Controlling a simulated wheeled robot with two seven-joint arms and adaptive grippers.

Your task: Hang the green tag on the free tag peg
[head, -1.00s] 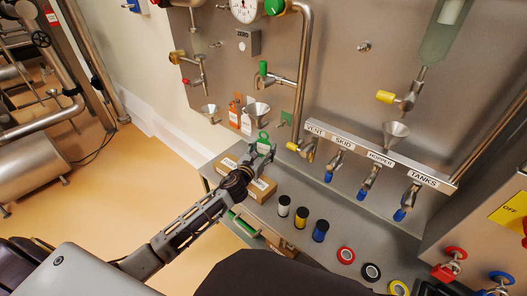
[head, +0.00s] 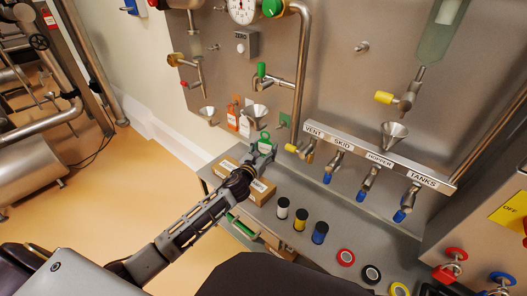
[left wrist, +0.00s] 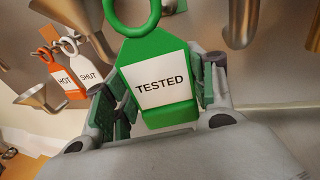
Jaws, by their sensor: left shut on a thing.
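The green tag (left wrist: 160,85) reads "TESTED" and has a green ring at its top. My left gripper (left wrist: 158,108) is shut on its lower part, with a green-padded finger on each side. In the head view the green tag (head: 264,141) stands up from my left gripper (head: 262,155), above the back of the steel bench and in front of the panel. A small peg (head: 282,125) beside a green square on the panel is up and right of the tag and looks bare. My right gripper is not in view.
An orange "HOT" tag (left wrist: 63,75) and a white "SHUT" tag (left wrist: 88,72) hang left of the green tag. A steel funnel (head: 257,111) is close above it. A cardboard box (head: 262,190) lies under my gripper. Valves and a labelled rail (head: 380,157) are to the right.

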